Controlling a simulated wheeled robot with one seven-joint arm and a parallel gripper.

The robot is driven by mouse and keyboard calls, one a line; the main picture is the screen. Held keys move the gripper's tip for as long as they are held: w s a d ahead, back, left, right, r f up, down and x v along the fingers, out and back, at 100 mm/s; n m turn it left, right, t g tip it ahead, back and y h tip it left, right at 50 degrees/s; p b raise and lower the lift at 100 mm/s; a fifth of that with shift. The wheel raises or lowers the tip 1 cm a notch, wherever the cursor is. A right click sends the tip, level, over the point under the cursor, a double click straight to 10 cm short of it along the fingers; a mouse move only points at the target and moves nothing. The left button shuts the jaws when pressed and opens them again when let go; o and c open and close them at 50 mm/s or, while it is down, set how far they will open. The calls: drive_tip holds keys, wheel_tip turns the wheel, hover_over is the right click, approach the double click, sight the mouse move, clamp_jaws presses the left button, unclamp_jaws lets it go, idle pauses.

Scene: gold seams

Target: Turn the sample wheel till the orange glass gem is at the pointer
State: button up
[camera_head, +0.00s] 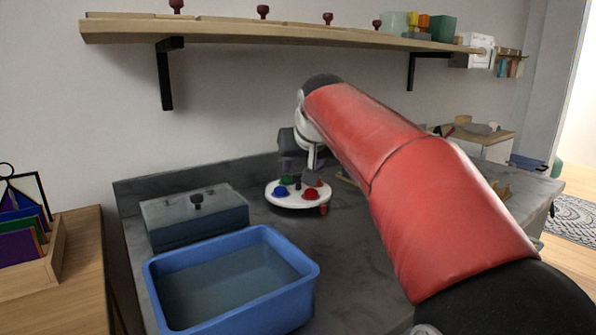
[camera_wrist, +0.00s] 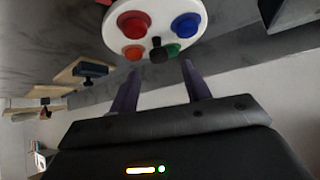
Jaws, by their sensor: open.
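The sample wheel (camera_head: 292,203) is a white disc on the grey worktop. It bears a blue gem (camera_head: 280,191), a green gem (camera_head: 287,180) and a red gem (camera_head: 311,194). The orange gem (camera_wrist: 133,52) shows in the wrist view between the red gem and a dark upright knob (camera_wrist: 157,50), with the green gem (camera_wrist: 173,49) on the knob's other side. A small reddish piece (camera_head: 323,210) at the wheel's front right edge, nearest the red gem, looks like the pointer. My gripper (camera_wrist: 162,68) is open, its fingers apart near the knob; I cannot tell if they touch it.
A blue basin (camera_head: 300,302) stands in front of the wheel at left, and a grey box (camera_head: 195,217) with a dark knob stands behind the basin. A wooden shelf (camera_head: 270,31) runs along the wall above. Some bare worktop lies right of the basin.

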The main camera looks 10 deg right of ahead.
sight(298, 175)
drive_tip(key=shift+x, duration=2.25)
drive_tip(key=shift+c, duration=0.5)
clamp_jaws()
